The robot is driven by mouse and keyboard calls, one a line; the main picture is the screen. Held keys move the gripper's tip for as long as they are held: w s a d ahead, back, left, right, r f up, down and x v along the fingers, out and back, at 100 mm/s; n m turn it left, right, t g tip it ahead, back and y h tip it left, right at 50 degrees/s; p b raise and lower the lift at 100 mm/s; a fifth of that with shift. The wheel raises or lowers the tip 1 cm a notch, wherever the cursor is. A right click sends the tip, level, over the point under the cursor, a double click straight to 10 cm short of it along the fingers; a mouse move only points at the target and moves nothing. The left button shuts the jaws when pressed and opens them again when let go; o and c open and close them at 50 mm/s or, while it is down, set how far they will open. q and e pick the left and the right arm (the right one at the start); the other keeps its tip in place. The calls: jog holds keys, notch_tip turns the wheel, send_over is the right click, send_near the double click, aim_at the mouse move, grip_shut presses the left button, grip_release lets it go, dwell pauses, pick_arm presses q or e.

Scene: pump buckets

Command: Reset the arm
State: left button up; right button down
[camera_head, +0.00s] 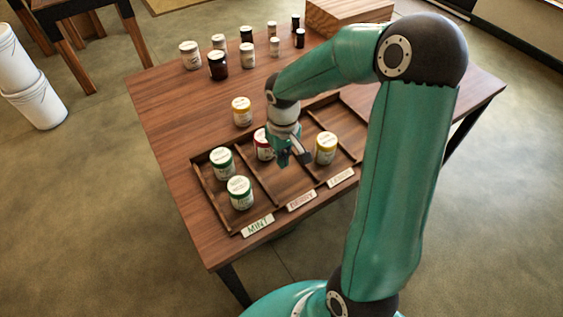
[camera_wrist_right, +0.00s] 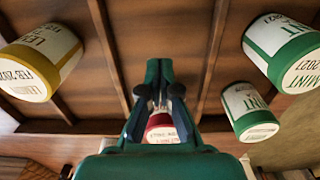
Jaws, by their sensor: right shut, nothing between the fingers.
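My right gripper (camera_head: 290,160) is shut and empty above the middle compartment of the wooden tray (camera_head: 228,226). Its shut fingers show in the right wrist view (camera_wrist_right: 160,72). A red-banded jar (camera_head: 262,146) stands in the middle compartment, partly hidden by the gripper; it also shows behind the fingers in the wrist view (camera_wrist_right: 162,130). Two green-banded jars, one farther back (camera_head: 221,163) and one nearer (camera_head: 239,193), stand in the left compartment. A yellow-banded jar (camera_head: 326,148) stands in the right compartment. My left gripper is not in view.
Another yellow-banded jar (camera_head: 241,111) stands on the table behind the tray. Several jars and bottles, including a dark bottle (camera_head: 218,66), stand farther back near a wooden box (camera_head: 346,13). Labels such as MINT (camera_head: 257,225) line the tray's front. The table's left side is clear.

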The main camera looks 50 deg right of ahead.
notch_tip(320, 180, up, 7)
jog(key=shift+w, duration=0.15)
